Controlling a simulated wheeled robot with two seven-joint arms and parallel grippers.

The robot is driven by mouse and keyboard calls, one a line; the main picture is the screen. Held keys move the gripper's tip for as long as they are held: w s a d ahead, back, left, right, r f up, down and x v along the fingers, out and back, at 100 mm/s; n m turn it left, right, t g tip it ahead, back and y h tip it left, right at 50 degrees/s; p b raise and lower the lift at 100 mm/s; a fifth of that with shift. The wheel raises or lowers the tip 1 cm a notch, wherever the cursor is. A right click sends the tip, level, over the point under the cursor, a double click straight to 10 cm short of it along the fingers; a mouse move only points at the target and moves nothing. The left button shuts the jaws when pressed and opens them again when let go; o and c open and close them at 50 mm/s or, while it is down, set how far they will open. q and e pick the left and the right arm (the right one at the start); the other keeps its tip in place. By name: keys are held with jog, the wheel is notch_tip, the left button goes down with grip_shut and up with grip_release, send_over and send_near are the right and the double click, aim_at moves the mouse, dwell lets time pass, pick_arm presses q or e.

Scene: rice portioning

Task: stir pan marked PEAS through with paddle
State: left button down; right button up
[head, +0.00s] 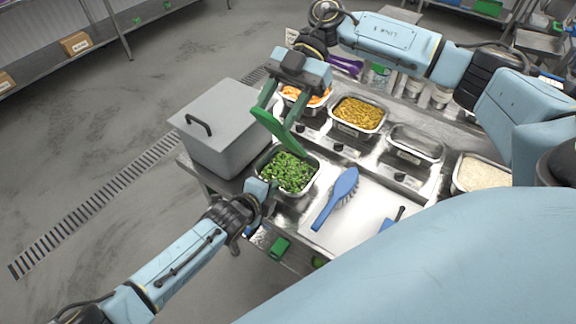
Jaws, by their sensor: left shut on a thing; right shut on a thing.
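The pan of green peas (265,163) sits in the counter at the front left of the row of pans; its label is not readable. The peas (288,172) look like a loose heap. My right gripper (278,113) comes down from above, shut on the green paddle (290,137). The paddle slants down to the right, its lower end over the far part of the peas; I cannot tell whether it touches them. My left gripper (259,190) is at the pan's near left corner, shut on its rim. The fingers hide that corner.
A grey lidded box (222,130) stands close left of the peas. Pans of orange food (305,97), yellow food (358,114) and rice (482,176), plus a lidded pan (416,144), stand behind and right.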

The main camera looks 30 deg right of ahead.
pick_arm(q)
jog(key=c, duration=1.4)
grip_release()
jog(key=shift+f, duration=0.1)
jog(key=shift+c, duration=0.2)
